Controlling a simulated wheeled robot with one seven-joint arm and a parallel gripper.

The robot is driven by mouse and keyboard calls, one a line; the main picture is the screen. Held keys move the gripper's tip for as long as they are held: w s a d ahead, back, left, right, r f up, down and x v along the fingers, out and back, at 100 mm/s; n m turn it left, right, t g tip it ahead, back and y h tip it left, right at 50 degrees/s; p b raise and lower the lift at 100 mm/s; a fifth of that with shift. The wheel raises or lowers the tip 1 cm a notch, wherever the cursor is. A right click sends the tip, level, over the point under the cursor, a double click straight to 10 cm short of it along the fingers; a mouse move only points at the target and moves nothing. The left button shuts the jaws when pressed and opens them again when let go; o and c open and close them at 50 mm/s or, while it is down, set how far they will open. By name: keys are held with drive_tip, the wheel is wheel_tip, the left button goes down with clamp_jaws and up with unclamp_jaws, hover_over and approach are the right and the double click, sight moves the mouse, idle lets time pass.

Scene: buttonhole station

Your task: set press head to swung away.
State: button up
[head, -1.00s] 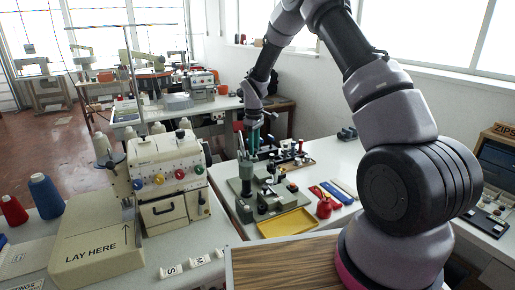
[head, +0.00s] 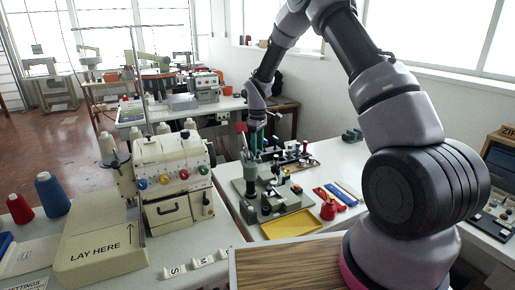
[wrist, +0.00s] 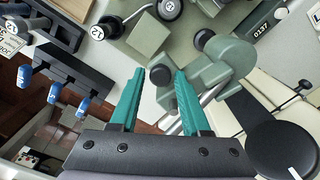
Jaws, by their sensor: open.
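A grey-green press (head: 272,200) stands on the white table in the middle of the head view, behind the yellow tray. In the wrist view its green arm and rounded head (wrist: 225,62) lie beyond and to the right of my fingertips. A black knob (wrist: 160,75) shows between the fingertips, and a chrome rod (wrist: 212,94) runs beside the right finger. My gripper (wrist: 157,78) has teal fingers spread apart with nothing held between them. In the head view my gripper (head: 257,138) hangs above the back of the press. I cannot tell whether a finger touches it.
A yellow tray (head: 292,224), a red pincushion-like item (head: 328,209) and coloured strips (head: 335,195) lie in front and right of the press. A cream sewing machine (head: 170,175) stands left. In the wrist view a rack with blue-tipped pegs (wrist: 65,80) is at left.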

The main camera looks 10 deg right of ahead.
wheel_tip(320, 180, up, 11)
drive_tip(key=shift+f, duration=0.15)
idle(0.4)
drive_tip(key=s+d+r+m+t, duration=0.1)
drive_tip(key=s+d+r+m, duration=0.2)
drive_tip(key=s+r, duration=0.45)
drive_tip(key=s+d+r+m+t, duration=0.25)
drive_tip(key=s+d+r, duration=0.2)
drive_tip(key=r, duration=0.65)
drive_tip(key=s+d+r+m+t, duration=0.1)
drive_tip(key=s+r+m, duration=0.1)
drive_tip(key=s, duration=0.5)
drive_tip(key=s+d+r+m+t+y, duration=0.1)
drive_tip(key=s+m, duration=0.3)
drive_tip(key=s, duration=0.4)
drive_tip(key=s+d+r+m+t+y, duration=0.1)
drive_tip(key=s+d+r+m, duration=0.1)
drive_tip(key=s, duration=0.5)
drive_tip(key=shift+s+d+r+m+t, duration=0.15)
drive_tip(key=shift+r+m+t, duration=0.2)
drive_tip(key=shift+r+m, duration=0.1)
